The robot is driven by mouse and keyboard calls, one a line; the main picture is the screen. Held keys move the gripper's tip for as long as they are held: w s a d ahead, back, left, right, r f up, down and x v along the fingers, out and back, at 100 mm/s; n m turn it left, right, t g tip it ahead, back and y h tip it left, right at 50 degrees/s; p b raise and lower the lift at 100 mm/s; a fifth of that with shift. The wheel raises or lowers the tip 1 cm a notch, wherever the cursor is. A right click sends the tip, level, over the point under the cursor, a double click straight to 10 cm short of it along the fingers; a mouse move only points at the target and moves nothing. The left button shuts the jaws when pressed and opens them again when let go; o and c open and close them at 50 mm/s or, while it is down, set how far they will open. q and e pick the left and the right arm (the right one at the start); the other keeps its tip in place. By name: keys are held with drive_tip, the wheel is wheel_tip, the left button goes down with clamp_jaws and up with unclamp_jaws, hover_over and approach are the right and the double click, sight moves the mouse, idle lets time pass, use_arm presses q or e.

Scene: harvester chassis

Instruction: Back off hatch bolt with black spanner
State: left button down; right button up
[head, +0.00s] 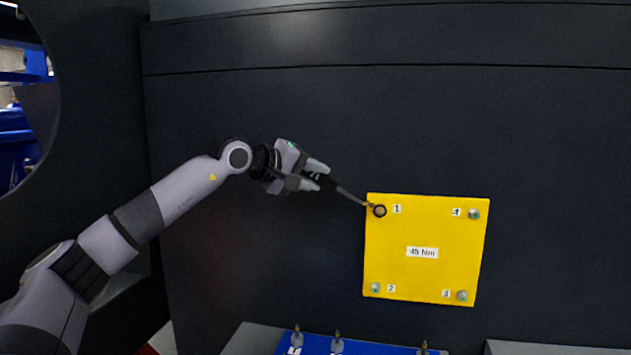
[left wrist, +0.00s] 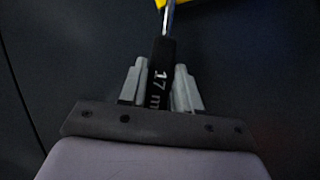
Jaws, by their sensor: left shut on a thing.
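A yellow hatch plate (head: 424,270) marked "45 Nm" sits on the dark chassis wall, with bolts at its corners numbered 1 to 4. My left gripper (head: 318,176) is shut on the black handle of the spanner (head: 347,193), left of the plate. In the left wrist view the spanner (left wrist: 162,75) lies between both fingers, its handle printed "17 m", the rest hidden. The spanner's ring end (head: 379,211) is at bolt 1, at the plate's upper left; whether it is fully seated I cannot tell. Bolt 4 (head: 474,214), bolt 2 (head: 376,287) and bolt 3 (head: 462,295) are uncovered. My right gripper is out of view.
The dark chassis wall (head: 250,110) is flat and clear around the plate. Below it stands a blue surface (head: 365,348) with several small upright brass-tipped fittings. A round dark opening edge (head: 50,125) with blue parts behind it is at the far left.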

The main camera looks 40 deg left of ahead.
use_arm(q)
drive_tip(key=shift+a+f, duration=0.1)
drive_tip(key=shift+f, duration=0.05)
drive_tip(key=shift+s+a+f+n+t+h+b, duration=0.2)
drive_tip(key=shift+f+b, duration=0.25)
drive_tip(key=shift+b, duration=0.55)
drive_tip(key=shift+s+a+f+n+t+h+b, duration=0.2)
drive_tip(key=shift+f+b, duration=0.3)
drive_tip(key=shift+b, duration=0.5)
drive_tip(key=shift+w+a+f+n+t+h+b, duration=0.1)
drive_tip(key=shift+f+n+b, duration=0.3)
drive_tip(key=shift+b, duration=0.6)
drive_tip(key=f+b, duration=0.1)
drive_tip(key=b, duration=0.1)
drive_tip(key=f+n+t+b, duration=0.1)
drive_tip(key=b, duration=0.1)
drive_tip(key=f+b, duration=0.1)
drive_tip(key=b, duration=0.1)
drive_tip(key=shift+s+a, duration=0.15)
drive_tip(key=shift+a, duration=0.15)
